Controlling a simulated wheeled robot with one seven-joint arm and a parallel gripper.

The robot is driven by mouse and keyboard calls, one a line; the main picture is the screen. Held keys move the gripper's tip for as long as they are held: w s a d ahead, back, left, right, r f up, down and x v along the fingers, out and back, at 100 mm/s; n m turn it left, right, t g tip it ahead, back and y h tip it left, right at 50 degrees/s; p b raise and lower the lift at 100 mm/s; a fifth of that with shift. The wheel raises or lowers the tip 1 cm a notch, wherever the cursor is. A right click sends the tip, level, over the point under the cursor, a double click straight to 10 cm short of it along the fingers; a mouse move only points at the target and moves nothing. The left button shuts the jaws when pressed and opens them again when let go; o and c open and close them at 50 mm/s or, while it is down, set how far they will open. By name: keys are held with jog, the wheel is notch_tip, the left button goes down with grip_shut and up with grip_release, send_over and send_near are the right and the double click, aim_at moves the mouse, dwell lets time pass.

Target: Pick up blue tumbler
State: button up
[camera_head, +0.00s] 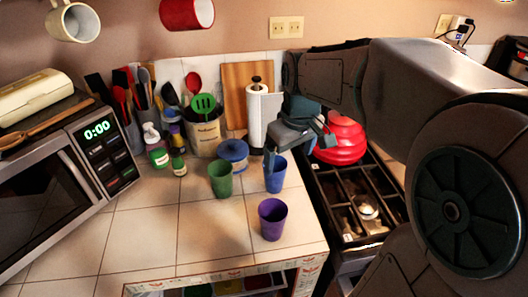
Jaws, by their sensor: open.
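The blue tumbler (275,177) stands upright on the tiled counter near its right edge. My gripper (283,150) is directly over the tumbler, pointing down. Its jaws are open, and one finger shows at the tumbler's rim on the left. I cannot tell whether that finger is inside or outside the rim, or whether it touches. The gripper hides part of the tumbler's upper right side.
A green tumbler (221,180) stands just left, and a purple tumbler (272,219) stands in front. A blue round container (233,153) and a paper towel roll (255,115) are behind.

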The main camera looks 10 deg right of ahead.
jog(key=w+f+n+g, duration=0.2)
jog(key=w+f+n, duration=0.15)
jog(key=w, duration=0.85)
jog(key=n, duration=0.1)
send_near(275, 169)
jog(key=s+a+f, duration=0.1)
jog(key=s+f, duration=0.1)
jog(key=s, duration=0.1)
jog(key=shift+f+p, duration=1.15)
jog(key=shift+f, duration=1.45)
jog(key=c, duration=1.1)
